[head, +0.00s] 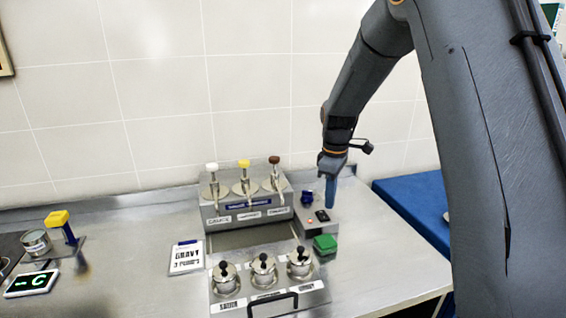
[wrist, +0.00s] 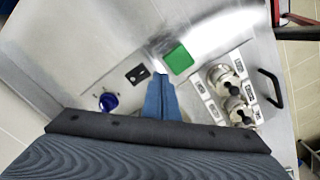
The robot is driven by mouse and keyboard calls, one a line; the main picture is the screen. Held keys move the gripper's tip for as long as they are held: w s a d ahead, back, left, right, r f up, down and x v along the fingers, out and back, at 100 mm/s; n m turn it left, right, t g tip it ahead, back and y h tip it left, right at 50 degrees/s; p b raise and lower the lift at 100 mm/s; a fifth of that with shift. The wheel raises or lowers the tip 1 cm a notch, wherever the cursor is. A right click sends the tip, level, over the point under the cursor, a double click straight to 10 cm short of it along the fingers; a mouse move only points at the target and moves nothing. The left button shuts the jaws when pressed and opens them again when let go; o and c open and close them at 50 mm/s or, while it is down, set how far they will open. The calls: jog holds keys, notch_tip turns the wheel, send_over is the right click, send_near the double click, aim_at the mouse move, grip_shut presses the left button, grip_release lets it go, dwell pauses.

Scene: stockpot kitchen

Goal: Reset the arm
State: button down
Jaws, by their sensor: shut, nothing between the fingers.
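My gripper (head: 330,192) hangs at the end of my arm over the right side of the steel counter, pointing down. Its blue fingers are shut with nothing between them, and they also show in the wrist view (wrist: 160,97). In the head view it is in front of a small panel (head: 318,222) with a black switch plate and a blue knob (head: 308,197). In the wrist view the blue knob (wrist: 108,101) is to the left of the fingers and a green block (wrist: 178,59) is just beyond them. Whether the fingertips touch the panel is hard to tell.
A dispenser with three pumps (head: 244,195) stands at the back. In front are three lidded pots (head: 263,271) in a holder with a black handle (head: 272,303). A scale (head: 31,284), a tin and a yellow-topped item (head: 57,219) sit far left.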

jog(key=s+f+m+t+b, duration=0.1)
jog(key=s+m, duration=1)
jog(key=s, duration=1.5)
jog(key=shift+s+f+m+b, duration=0.2)
jog(key=shift+f+m+b, duration=0.15)
jog(key=shift+f, duration=0.4)
jog(key=shift+a, duration=0.1)
